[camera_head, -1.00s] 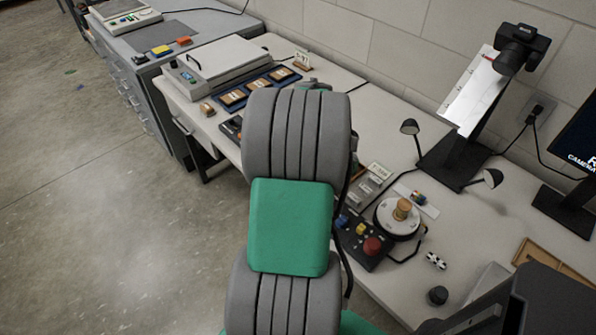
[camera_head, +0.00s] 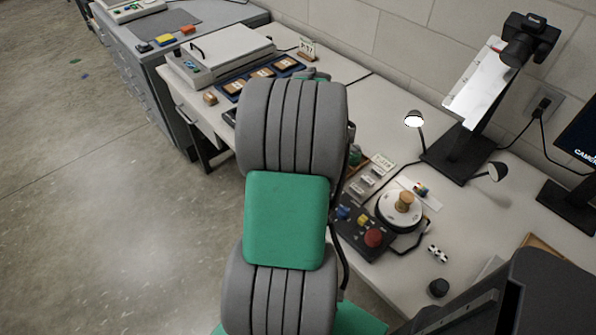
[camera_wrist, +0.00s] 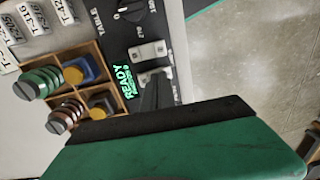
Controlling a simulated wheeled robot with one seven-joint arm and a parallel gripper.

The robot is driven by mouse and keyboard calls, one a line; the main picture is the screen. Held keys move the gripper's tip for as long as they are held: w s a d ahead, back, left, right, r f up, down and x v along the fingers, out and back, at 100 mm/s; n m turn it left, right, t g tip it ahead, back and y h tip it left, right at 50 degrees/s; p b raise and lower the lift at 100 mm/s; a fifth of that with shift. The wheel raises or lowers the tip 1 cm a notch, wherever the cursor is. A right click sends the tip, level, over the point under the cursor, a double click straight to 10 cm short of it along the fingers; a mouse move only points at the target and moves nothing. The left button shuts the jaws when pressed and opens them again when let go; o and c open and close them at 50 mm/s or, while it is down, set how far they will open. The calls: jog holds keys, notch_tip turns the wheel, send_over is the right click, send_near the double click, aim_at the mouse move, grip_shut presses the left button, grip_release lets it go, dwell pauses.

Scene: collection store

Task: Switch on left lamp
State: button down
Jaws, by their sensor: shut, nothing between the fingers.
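The left lamp (camera_head: 414,120) is a small black desk lamp left of the camera stand, and its face glows bright white. The right lamp (camera_head: 496,172) stands right of the stand; its face looks duller. In the wrist view a dark control panel (camera_wrist: 128,32) carries a "TABLE" knob, pale rocker or toggle switches (camera_wrist: 150,52) and a green "READY" display. My gripper (camera_wrist: 165,110) shows as a green and black body across the bottom of the wrist view, shut and empty, close to the switches. Its tips are not clear, so I cannot tell whether it touches one. My arm hides it in the head view.
A wooden compartment tray (camera_wrist: 98,50) with spools lies beside the panel. In the head view a round turntable (camera_head: 399,222) and a button box with a red knob (camera_head: 374,237) stand on the bench right of my arm.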

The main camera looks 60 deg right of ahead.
jog(key=shift+d+r, duration=0.1)
jog(key=shift+d, duration=0.1)
jog(key=shift+r, duration=0.1)
notch_tip(320, 180, up, 14)
jog(key=a+p, duration=0.2)
jog(key=shift+w+f+p, duration=0.2)
jog(key=shift+p, duration=0.1)
